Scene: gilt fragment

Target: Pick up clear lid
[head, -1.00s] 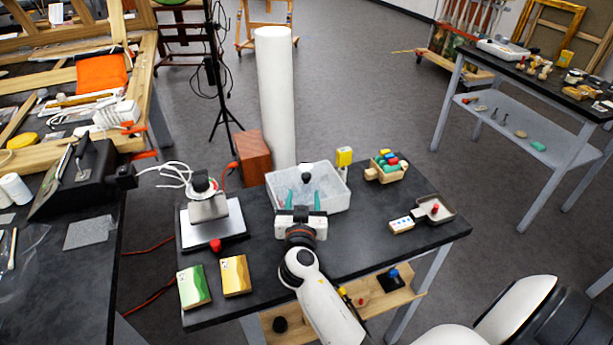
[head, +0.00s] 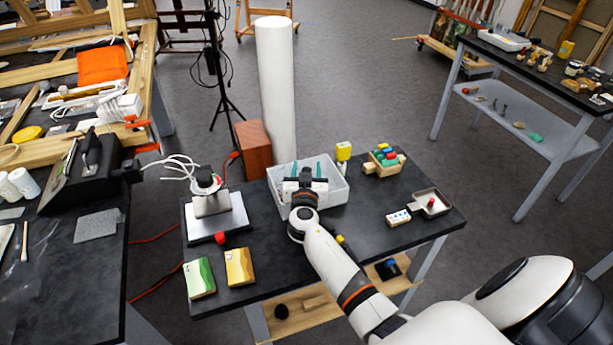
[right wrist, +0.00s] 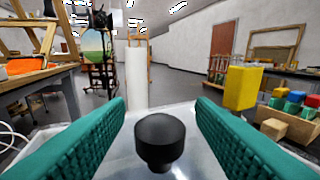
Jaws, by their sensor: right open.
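The clear lid (right wrist: 200,145) lies on the pale translucent bin (head: 337,200) near the back of the dark table. Its round black knob (right wrist: 160,138) stands up in the middle of the right wrist view. My right gripper (head: 306,168) is over the bin with its two green fingers spread. In the right wrist view the fingers (right wrist: 160,125) stand on either side of the knob, with a gap to each, and hold nothing. The gripper and arm hide part of the lid and bin in the head view. My left gripper is not in view.
A yellow-topped object (head: 343,151) stands just beyond the bin's right corner, near a wooden crate of coloured pieces (head: 383,162). A small grey tray (head: 431,203) lies at right. A metal stand (head: 213,212) is left of the bin. The right front tabletop is mostly clear.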

